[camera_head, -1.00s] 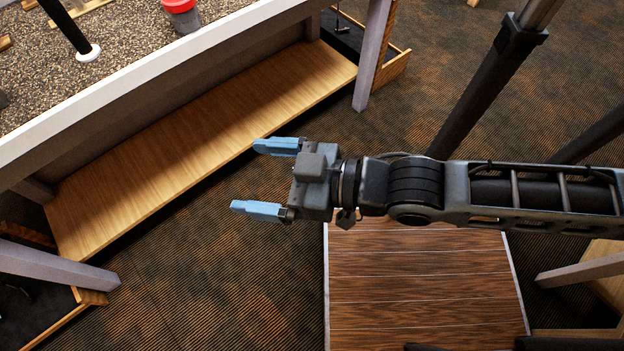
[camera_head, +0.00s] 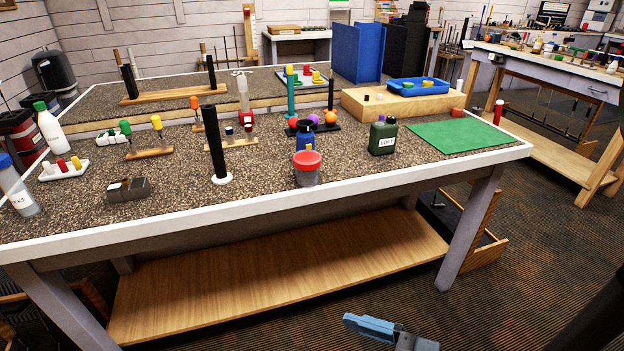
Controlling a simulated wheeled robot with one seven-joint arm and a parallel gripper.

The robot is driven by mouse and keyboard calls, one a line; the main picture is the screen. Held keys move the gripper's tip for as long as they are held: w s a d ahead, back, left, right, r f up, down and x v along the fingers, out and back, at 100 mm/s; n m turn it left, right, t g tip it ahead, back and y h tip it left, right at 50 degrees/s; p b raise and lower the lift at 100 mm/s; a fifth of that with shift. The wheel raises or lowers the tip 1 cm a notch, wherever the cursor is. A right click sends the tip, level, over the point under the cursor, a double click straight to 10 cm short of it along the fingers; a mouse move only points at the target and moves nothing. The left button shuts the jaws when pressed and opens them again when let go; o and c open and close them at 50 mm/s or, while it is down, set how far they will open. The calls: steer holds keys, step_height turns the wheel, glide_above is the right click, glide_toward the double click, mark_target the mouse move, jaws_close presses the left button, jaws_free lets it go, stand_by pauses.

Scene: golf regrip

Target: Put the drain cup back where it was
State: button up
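A grey cup with a red rim (camera_head: 307,170) stands upright near the front edge of the workbench (camera_head: 245,206). It looks like the drain cup, though no label shows. My gripper (camera_head: 370,328) is at the bottom edge of the head view, in front of the bench and well apart from the cup. Only one blue finger shows, with bare floor beside it; the other finger is out of frame. The gripper was open with both fingers wide apart a second ago, and nothing shows in it now.
A black tube on a white foot (camera_head: 216,150) stands left of the cup. A dark green LOFT bottle (camera_head: 383,138) and a green mat (camera_head: 458,134) are to its right. A blue bottle (camera_head: 305,137) stands just behind it. A wooden lower shelf (camera_head: 270,275) runs under the bench.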

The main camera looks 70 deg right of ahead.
steer(key=w+d+f+m+h, duration=0.1)
steer(key=w+d+f+h, duration=0.15)
steer(key=w+d, duration=0.4)
steer(key=m+g+h, duration=0.4)
steer(key=m+h, duration=0.4)
steer(key=h, duration=0.2)
glide_toward(307, 156)
steer(key=w+d+p, duration=0.1)
steer(key=w+d+r+p, duration=0.1)
steer(key=w+d, duration=0.1)
steer(key=w+d+p, duration=0.1)
steer(key=p, duration=0.1)
steer(key=shift+w+d+r, duration=0.35)
steer(key=shift+w+d+f, duration=0.15)
steer(key=shift+w+d, duration=0.1)
steer(key=c, duration=1.1)
steer(key=shift+c, duration=0.2)
